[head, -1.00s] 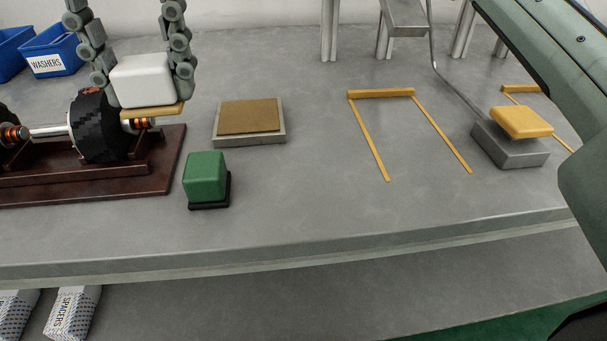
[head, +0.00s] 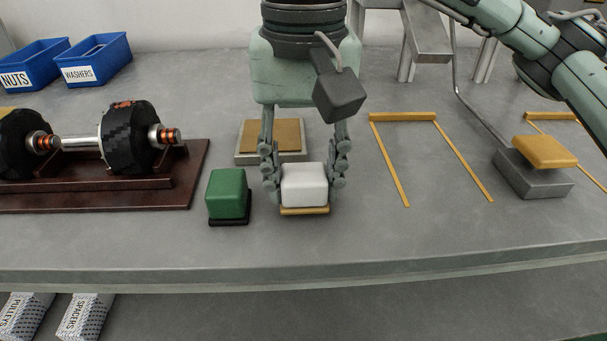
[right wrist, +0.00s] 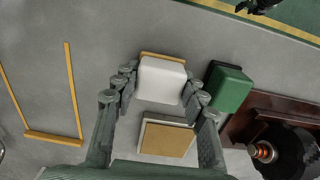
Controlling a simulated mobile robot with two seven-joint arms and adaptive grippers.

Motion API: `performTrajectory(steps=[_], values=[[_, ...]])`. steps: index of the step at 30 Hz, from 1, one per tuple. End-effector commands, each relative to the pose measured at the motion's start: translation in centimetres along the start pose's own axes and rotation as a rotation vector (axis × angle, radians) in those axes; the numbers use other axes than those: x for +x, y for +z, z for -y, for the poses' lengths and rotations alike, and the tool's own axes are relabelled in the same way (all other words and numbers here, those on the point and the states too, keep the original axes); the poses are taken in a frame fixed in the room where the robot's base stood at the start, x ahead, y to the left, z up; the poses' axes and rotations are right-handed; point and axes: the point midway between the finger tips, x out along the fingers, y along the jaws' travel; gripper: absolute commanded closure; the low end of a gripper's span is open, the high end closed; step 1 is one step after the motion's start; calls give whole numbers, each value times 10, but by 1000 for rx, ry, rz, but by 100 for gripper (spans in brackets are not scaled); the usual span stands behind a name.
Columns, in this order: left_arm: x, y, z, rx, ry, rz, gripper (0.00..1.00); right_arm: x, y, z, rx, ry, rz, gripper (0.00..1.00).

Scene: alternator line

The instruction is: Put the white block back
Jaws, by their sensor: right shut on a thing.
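The white block (head: 304,184) has a thin yellow base and is held between the fingers of my right gripper (head: 304,180). In the head view it is just right of the green block (head: 227,194) and in front of the low grey pad with a brown top (head: 272,141). The right wrist view also shows the white block (right wrist: 161,80) between the fingertips (right wrist: 160,88). I cannot tell whether its base touches the table. The green block stands on a black base. My left gripper is not in view.
A dark red stand (head: 100,198) holds a shaft with black rotors at left. Blue bins (head: 97,59) stand behind. A yellow-taped area (head: 403,117) is empty at right. A grey box with a yellow pad (head: 534,174) stands farther right. The table's front edge is clear.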

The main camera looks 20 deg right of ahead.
Motion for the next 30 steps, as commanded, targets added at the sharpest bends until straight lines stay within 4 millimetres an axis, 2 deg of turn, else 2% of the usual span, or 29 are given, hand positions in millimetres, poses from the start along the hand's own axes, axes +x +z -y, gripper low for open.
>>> performTrajectory(steps=[2, 10, 17, 18, 21, 23, 30], values=[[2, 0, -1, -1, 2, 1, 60, 6, 0, 0, -1, -1, 2, 89], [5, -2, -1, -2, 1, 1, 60, 7, 0, 0, -1, -1, 0, 89], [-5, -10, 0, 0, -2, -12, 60, 9, 0, 0, -1, -1, 0, 89], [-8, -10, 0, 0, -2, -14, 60, 9, 0, 0, -1, -1, 0, 54], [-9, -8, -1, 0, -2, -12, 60, 8, 0, 0, -1, -1, 0, 42], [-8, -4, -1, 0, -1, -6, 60, 8, 0, 0, -1, -1, 0, 37], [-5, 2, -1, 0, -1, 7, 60, 8, 0, 0, -1, -1, 0, 37]])
